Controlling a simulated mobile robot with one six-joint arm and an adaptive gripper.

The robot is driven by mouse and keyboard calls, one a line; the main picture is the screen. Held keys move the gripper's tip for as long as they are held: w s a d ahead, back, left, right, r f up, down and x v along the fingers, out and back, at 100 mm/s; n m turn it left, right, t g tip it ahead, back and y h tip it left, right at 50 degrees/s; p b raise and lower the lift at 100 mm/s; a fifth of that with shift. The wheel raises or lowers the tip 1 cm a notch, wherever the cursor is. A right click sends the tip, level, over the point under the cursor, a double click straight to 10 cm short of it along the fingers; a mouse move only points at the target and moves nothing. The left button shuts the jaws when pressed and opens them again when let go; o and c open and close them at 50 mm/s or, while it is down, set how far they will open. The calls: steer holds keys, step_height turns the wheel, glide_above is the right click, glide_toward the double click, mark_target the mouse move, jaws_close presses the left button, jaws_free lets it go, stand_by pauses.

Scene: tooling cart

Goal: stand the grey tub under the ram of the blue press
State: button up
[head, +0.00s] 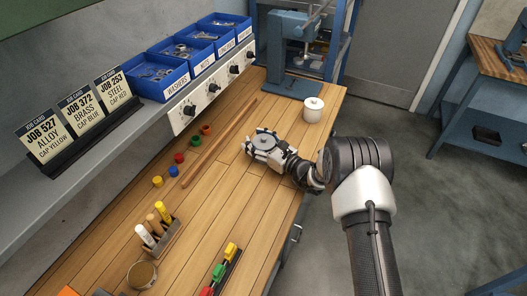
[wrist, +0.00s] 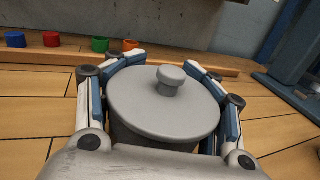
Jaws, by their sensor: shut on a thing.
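The grey tub (wrist: 150,126) has a round lid with a small knob and stands upright between the fingers of my gripper (wrist: 163,100). In the head view my gripper (head: 264,146) is shut around the tub, whose grey lid (head: 262,141) shows from above, over the bench. The blue press (head: 290,80) stands at the far end of the bench, beyond my gripper. Its base and column show in the head view; part of it also shows at the right of the wrist view (wrist: 292,85). The tub's underside is hidden, so I cannot tell whether it touches the bench.
A white lidded tub (head: 313,110) stands near the bench's right edge, in front of the press. A wooden strip (head: 220,142) and several coloured caps (head: 196,141) lie to the left. A marker holder (head: 160,236) is nearer. Blue bins (head: 155,78) line the shelf.

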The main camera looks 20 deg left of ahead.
jaws_close()
stand_by(0.4)
